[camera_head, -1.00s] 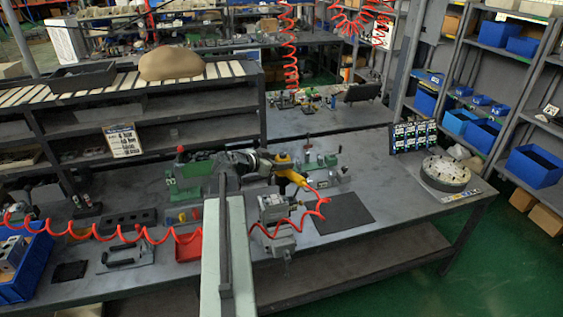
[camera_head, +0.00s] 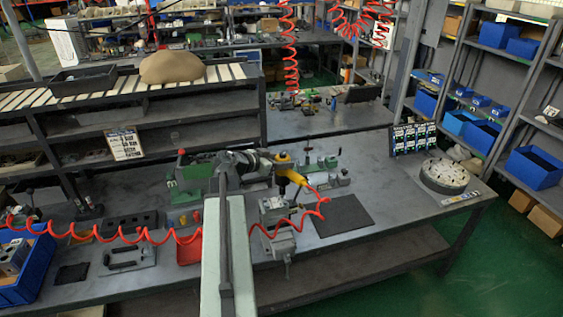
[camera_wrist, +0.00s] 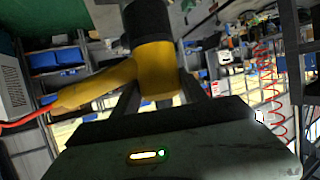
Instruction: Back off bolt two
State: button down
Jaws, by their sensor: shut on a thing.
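My gripper (camera_head: 272,166) is shut on a yellow power driver (camera_head: 286,170) with a red coiled hose. The wrist view also shows the driver's yellow body (camera_wrist: 155,70) between my gripper's fingers (camera_wrist: 158,98), with a dark cylindrical end at the top. In the head view the driver's dark nose points down above a grey valve block (camera_head: 272,207). The block sits in a grey vise (camera_head: 279,242) at the bench's front edge. Bolt two cannot be made out, and I cannot tell whether the nose touches the block.
A dark mat (camera_head: 342,214) lies right of the vise. A round drilled fixture (camera_head: 444,176) stands at the bench's right end. A red tray (camera_head: 189,250) and a blue bin (camera_head: 25,265) are to the left. The red hose (camera_head: 130,238) runs across the bench front.

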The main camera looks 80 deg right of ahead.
aim_at(282, 154)
jog(key=shift+r+p, duration=2.15)
jog(key=shift+r, duration=0.5)
